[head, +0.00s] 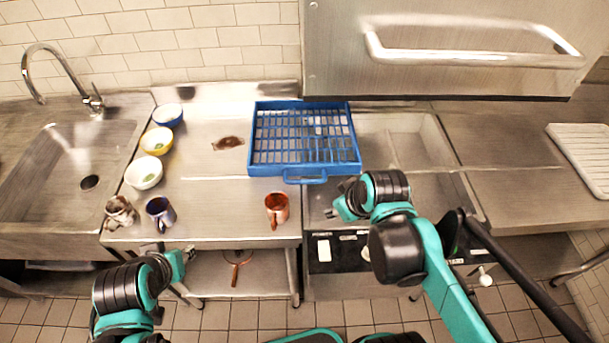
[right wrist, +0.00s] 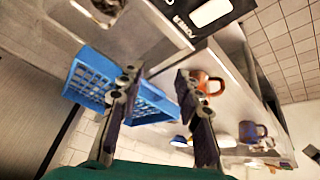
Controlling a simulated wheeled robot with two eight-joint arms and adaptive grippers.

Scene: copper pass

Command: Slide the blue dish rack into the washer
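The blue dish rack (head: 256,170), an open grid tray with a front handle (head: 305,180), is empty. It lies on the steel counter and its right part reaches over the washer's (head: 430,190) left edge. The washer's hood (head: 450,60) is raised above the bay. My right gripper (head: 338,209) is just front-right of the rack handle, apart from it. In the right wrist view its two fingers (right wrist: 156,75) are spread with nothing between them, and the rack (right wrist: 90,75) shows behind them. My left gripper (head: 187,255) is low at the counter's front edge, away from the rack; its fingers are too small to judge.
An orange mug (head: 277,210) stands left of the rack handle. A blue mug (head: 160,213), a patterned mug (head: 120,212) and white (head: 144,173), yellow (head: 157,141) and blue (head: 167,115) bowls stand at left. A sink (head: 60,170) is beyond. The right counter (head: 510,185) is mostly clear.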

